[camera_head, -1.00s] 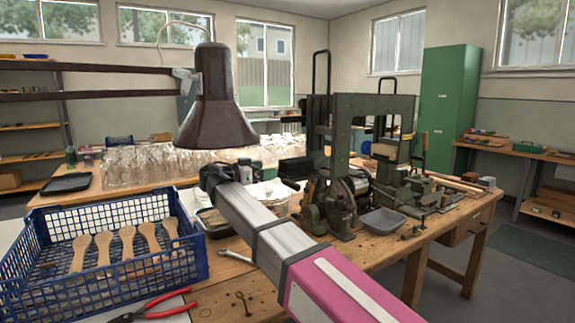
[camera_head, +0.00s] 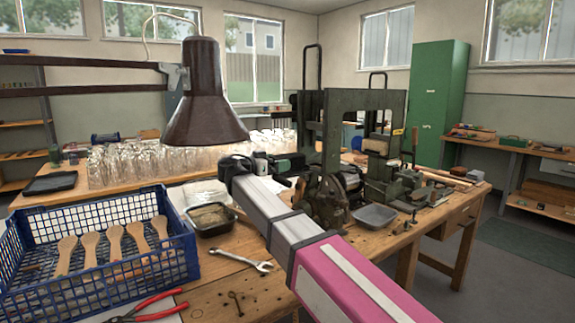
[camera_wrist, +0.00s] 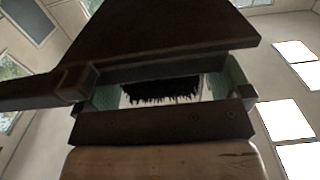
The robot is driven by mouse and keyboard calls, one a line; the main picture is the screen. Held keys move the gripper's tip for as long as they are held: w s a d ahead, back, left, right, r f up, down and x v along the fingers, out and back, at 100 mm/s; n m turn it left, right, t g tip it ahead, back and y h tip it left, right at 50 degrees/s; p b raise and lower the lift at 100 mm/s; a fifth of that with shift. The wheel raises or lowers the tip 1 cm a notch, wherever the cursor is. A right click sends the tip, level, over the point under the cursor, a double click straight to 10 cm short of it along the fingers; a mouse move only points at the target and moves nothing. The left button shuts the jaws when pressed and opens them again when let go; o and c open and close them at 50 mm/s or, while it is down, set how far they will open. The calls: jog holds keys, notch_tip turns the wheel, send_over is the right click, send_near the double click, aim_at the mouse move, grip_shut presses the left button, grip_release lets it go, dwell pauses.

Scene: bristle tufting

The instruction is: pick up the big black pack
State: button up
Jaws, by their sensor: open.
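My gripper (camera_head: 235,167) is dark and sits at the far end of my silver and pink arm, above the wooden bench. Its fingertips are small and dark in the head view, with nothing clearly held. A dark block, perhaps the big black pack (camera_head: 290,163), shows just right of and beyond my gripper, partly hidden. In the wrist view, a black bristly mass (camera_wrist: 160,90) shows in a gap between dark parts with greenish sides. I cannot tell whether it is the pack, nor whether it lies between my jaws.
A blue crate (camera_head: 190,253) with wooden brush handles stands at left. A grey bristle tray (camera_head: 208,227), a wrench (camera_head: 243,262) and red pliers (camera_head: 150,305) lie nearby. A brown lamp (camera_head: 205,95) hangs overhead. A green machine (camera_head: 335,140) and a grey tray (camera_head: 375,217) stand right.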

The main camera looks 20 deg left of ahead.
jog(key=shift+x, duration=0.8)
jog(key=c, duration=1.1)
jog(key=shift+r, duration=0.15)
